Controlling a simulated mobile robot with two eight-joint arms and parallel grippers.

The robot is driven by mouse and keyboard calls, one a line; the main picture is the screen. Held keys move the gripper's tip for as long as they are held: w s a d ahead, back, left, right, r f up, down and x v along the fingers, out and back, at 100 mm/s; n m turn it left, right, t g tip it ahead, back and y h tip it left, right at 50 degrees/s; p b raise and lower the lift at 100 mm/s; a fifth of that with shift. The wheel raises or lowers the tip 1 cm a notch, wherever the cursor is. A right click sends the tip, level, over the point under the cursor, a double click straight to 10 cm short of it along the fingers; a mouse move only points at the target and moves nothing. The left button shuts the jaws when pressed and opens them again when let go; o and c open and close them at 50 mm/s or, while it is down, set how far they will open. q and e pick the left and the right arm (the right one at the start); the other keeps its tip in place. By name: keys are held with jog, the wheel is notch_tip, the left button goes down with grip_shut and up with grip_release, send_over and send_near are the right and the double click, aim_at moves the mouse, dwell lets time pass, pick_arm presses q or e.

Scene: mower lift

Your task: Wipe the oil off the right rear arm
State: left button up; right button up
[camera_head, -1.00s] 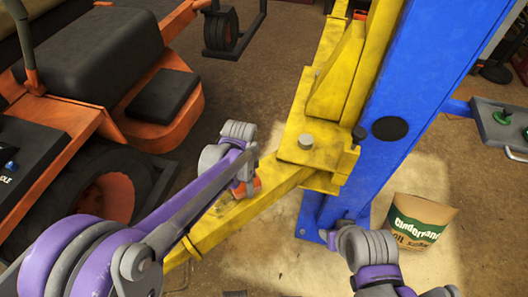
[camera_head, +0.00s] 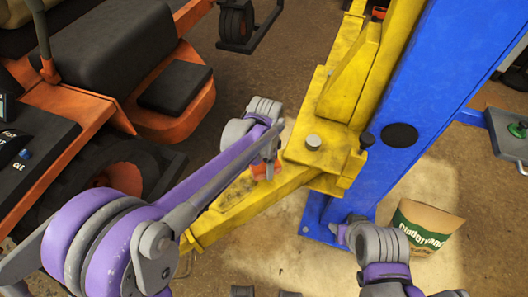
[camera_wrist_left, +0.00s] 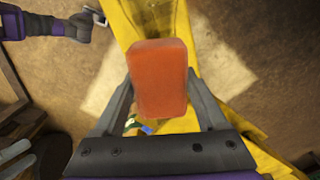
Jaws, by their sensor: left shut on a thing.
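My left gripper (camera_head: 264,158) is shut on an orange-red sponge-like block (camera_head: 266,171). The block also shows between both fingers in the left wrist view (camera_wrist_left: 158,78). It is over the yellow lift arm (camera_head: 238,208), near the plate at the blue column, and looks low on the arm; I cannot tell whether it touches. The yellow arm runs beneath the block in the left wrist view (camera_wrist_left: 215,65). Dull dark patches show on the arm, but I cannot tell oil from wear or shadow. My right gripper (camera_head: 348,234) is in front of the column base; its jaws are unclear.
The blue column (camera_head: 420,85) stands right of the arm. A paper sack (camera_head: 423,228) is on the pale powdery floor at lower right. The orange mower (camera_head: 165,125) stands at left. A grey pad with a green knob (camera_head: 518,130) is at far right.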

pick_arm(q)
jog(key=r, duration=0.1)
jog(key=r+p, duration=0.1)
jog(key=shift+w+d+r, duration=0.15)
jog(key=shift+d+r, duration=0.05)
jog(key=shift+r, duration=0.15)
jog(key=shift+a+r+p, duration=0.1)
jog(key=shift+r+p, duration=0.4)
jog(key=shift+r, duration=0.25)
jog(key=shift+f, duration=0.1)
